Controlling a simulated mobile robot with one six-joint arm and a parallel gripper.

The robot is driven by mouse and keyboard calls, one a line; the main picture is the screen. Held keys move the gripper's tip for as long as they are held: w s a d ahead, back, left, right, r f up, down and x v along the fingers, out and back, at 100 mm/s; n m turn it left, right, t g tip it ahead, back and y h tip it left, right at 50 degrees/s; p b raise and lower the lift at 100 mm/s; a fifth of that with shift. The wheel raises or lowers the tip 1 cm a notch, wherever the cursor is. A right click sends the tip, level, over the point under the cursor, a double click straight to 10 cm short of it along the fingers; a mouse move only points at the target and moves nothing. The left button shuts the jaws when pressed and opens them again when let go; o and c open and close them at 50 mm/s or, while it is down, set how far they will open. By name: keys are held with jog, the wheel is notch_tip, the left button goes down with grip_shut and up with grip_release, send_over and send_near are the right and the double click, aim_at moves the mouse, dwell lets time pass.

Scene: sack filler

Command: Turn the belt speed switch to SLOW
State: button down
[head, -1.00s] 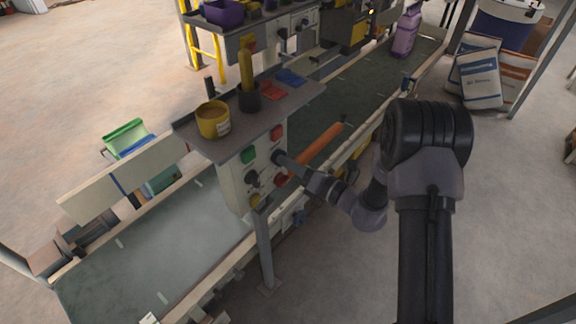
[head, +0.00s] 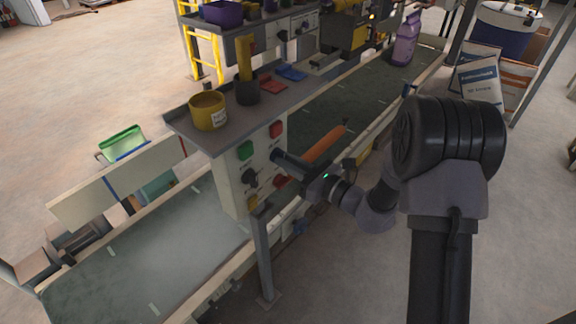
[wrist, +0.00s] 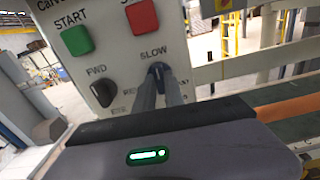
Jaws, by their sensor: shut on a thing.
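The control panel (head: 232,176) is a pale box under a grey shelf beside the conveyor. In the wrist view the panel (wrist: 114,58) shows a green START button (wrist: 76,40), a red button (wrist: 142,16) and a black FWD knob (wrist: 102,92). The belt speed switch (wrist: 159,68) sits below the word SLOW, and only its dark tip shows. My gripper (wrist: 159,84) is shut on it, with a finger on each side. The fingers hide most of the switch and nearby lettering, so its exact setting cannot be told. In the head view my gripper (head: 277,156) reaches the panel from the right.
A yellow pot (head: 208,112) and a dark cup (head: 248,93) stand on the shelf (head: 200,138) above the panel. An orange roller (head: 325,143) lies close beside my gripper. A grey post (head: 263,255) stands below. Open floor is at the lower right.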

jog(key=shift+n, duration=0.4)
jog(key=c, duration=1.4)
grip_release()
jog(key=shift+c, duration=0.2)
jog(key=p+v, duration=0.2)
jog(key=v, duration=1.5)
jog(key=shift+d, duration=0.2)
jog(key=shift+s, duration=0.15)
